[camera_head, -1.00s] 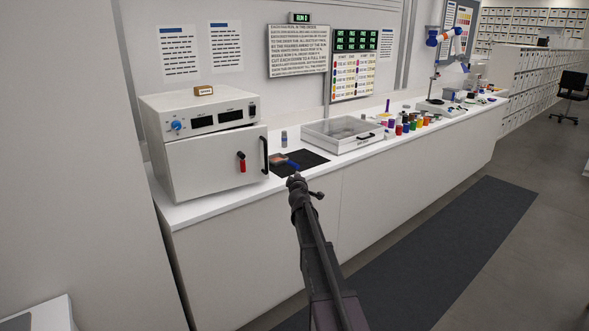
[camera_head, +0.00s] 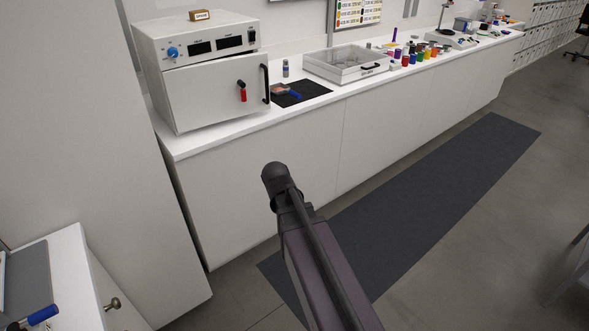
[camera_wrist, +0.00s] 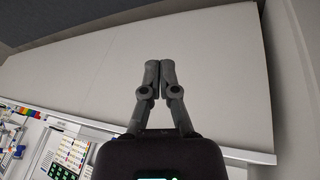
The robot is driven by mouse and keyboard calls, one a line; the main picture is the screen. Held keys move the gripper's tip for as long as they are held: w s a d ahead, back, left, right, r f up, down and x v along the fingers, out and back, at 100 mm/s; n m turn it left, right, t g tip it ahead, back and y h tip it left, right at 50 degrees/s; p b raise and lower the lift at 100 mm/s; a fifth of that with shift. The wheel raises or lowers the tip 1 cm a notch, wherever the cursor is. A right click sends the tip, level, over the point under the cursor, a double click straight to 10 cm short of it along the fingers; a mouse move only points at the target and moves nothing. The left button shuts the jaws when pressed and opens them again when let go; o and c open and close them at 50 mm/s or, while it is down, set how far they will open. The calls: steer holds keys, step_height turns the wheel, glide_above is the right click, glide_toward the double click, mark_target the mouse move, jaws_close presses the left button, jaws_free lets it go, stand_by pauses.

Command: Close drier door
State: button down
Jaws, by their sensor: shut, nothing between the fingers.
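The drier (camera_head: 205,75) is a white box on the left end of the counter in the head view. It has a blue knob and dark displays above its door (camera_head: 205,95). The door carries a black vertical handle (camera_head: 266,84) at its right edge and a red latch (camera_head: 242,91). The door's right edge stands out past the body, so it looks slightly ajar. My gripper (camera_wrist: 160,68) is shut and empty in the wrist view, in front of a plain white cabinet face. In the head view my arm is below and in front of the drier, apart from it; the fingers cannot be made out.
The counter holds a dark mat (camera_head: 318,88), a grey jar (camera_head: 285,68), a clear-sided tray (camera_head: 350,75) and several coloured jars (camera_head: 420,53). A drawer unit (camera_head: 75,265) stands at lower left. Floor with a dark runner (camera_head: 420,200) is clear at right.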

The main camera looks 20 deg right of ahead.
steer(key=s+a+f+g+y, duration=0.1)
steer(key=s+a+g+y, duration=0.1)
steer(key=s+a, duration=0.5)
steer(key=s+g, duration=0.1)
steer(key=s, duration=0.3)
steer(key=shift+s+a+f+y, duration=0.15)
steer(key=shift+f+y, duration=0.05)
steer(key=shift+y, duration=0.2)
